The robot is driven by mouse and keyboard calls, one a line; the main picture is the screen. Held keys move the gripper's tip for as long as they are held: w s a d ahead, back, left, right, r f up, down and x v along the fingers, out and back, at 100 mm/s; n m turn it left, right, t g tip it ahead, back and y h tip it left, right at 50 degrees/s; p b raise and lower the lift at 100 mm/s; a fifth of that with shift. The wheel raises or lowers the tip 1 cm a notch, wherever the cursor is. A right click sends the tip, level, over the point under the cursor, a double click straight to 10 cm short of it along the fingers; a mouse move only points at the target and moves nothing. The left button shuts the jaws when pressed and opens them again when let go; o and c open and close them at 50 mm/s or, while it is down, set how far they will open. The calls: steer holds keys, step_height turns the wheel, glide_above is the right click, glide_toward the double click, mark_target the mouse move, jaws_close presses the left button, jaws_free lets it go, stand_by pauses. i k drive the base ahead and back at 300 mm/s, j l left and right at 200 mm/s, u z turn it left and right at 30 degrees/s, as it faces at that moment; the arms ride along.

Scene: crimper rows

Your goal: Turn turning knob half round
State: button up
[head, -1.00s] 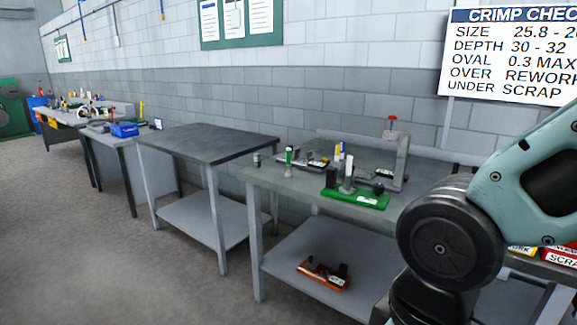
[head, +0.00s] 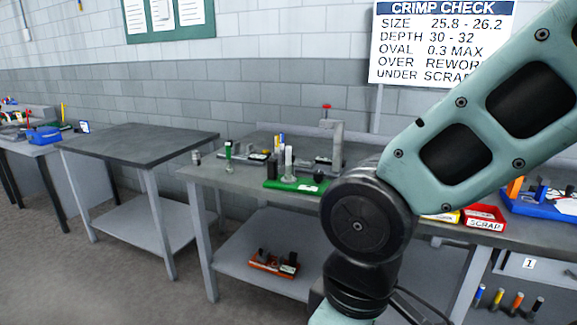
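A small red knob or handle (head: 327,106) tops a grey upright stand (head: 337,140) on the grey workbench, in the head view just left of my arm. I cannot tell whether this is the turning knob. A green fixture (head: 297,186) with upright pins sits in front of it on the bench. My arm crosses the right of the view and hides part of the bench. My gripper is not in view.
The workbench (head: 235,184) carries several tools; an orange-based fixture (head: 274,263) lies on its lower shelf. A red SCRAP bin (head: 484,219) and blue tray (head: 545,207) stand right of my arm. A bare dark-topped table (head: 140,143) stands left. Floor at lower left is clear.

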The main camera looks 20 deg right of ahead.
mark_target(319, 175)
steer(key=i+l+u, duration=0.35)
steer(key=i+l, duration=0.5)
steer(key=l, duration=0.05)
